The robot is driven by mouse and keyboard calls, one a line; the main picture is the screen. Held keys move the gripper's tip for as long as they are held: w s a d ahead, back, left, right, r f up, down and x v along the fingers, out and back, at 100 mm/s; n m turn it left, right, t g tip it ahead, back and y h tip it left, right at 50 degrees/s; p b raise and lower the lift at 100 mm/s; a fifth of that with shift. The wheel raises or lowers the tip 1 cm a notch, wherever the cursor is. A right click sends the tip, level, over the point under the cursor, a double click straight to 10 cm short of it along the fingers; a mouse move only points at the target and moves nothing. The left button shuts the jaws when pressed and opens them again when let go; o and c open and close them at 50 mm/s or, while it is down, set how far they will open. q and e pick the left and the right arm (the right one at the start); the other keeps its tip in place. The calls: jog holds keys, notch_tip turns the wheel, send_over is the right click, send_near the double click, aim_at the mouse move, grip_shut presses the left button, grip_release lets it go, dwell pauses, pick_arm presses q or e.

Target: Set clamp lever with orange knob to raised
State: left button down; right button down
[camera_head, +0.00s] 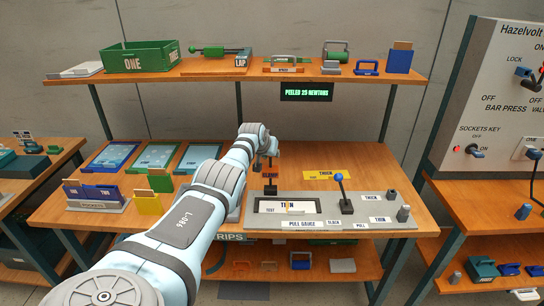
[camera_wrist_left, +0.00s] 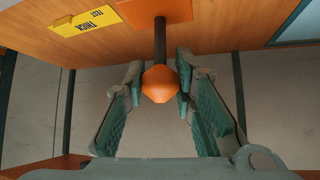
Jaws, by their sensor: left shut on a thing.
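The clamp lever shows in the left wrist view as a dark rod (camera_wrist_left: 160,42) with a faceted orange knob (camera_wrist_left: 160,84) at its end. My left gripper (camera_wrist_left: 159,76) has its two green-padded fingers on either side of the knob and is shut on it. In the head view my left gripper (camera_head: 266,158) is over the work table, behind the pull gauge plate (camera_head: 372,220). The knob is too small and covered there to make out. My right gripper is in neither view.
A lever with a blue knob (camera_head: 339,177) stands on the gauge plate. A yellow THICK card (camera_head: 326,175) lies behind it. A card rack (camera_head: 97,205) and blue-green trays (camera_head: 155,157) are at the left. The upper shelf (camera_head: 190,72) holds tools, with a green-lit display (camera_head: 307,92) below it.

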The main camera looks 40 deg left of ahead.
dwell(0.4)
pick_arm(q)
jog(key=c, duration=1.5)
grip_release()
jog(key=shift+o, duration=1)
jog(key=shift+w+a+f, duration=0.1)
jog(key=shift+s+r, duration=0.35)
jog(key=shift+r, duration=0.15)
jog(key=v, duration=0.6)
jog(key=shift+d, duration=0.25)
jog(key=shift+s, duration=0.15)
